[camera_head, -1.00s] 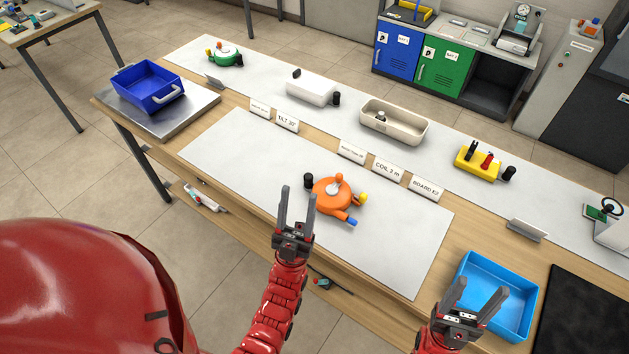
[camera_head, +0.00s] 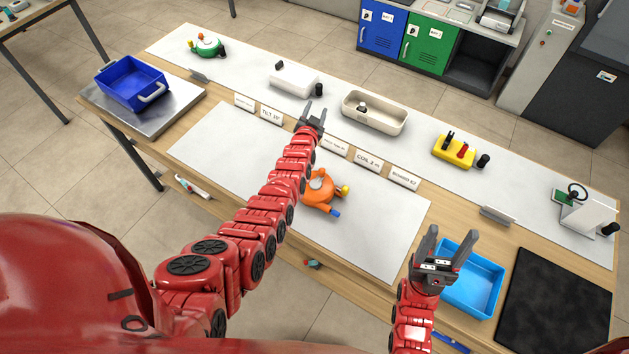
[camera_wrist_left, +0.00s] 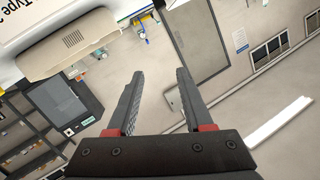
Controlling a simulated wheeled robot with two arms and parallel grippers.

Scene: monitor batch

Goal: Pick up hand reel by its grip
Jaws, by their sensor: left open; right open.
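An orange reel (camera_head: 318,193) lies on the pale mat in the middle of the table. It has a yellow knob (camera_head: 344,190) and a blue-tipped grip (camera_head: 335,212) pointing toward the lower right. My left arm crosses in front of it and hides its left part. My left gripper (camera_head: 315,110) is open and empty, beyond the reel, near the row of labels. In the left wrist view the open jaws (camera_wrist_left: 160,73) have nothing between them, and the reel does not show. My right gripper (camera_head: 452,235) is open and empty in front of the light blue tray.
A green reel (camera_head: 206,46) stands at the back left near a blue bin (camera_head: 133,84). A white box (camera_head: 293,82), beige tray (camera_head: 376,113) and yellow block (camera_head: 453,151) line the back strip. The light blue tray (camera_head: 482,290) and a black mat (camera_head: 560,300) lie right.

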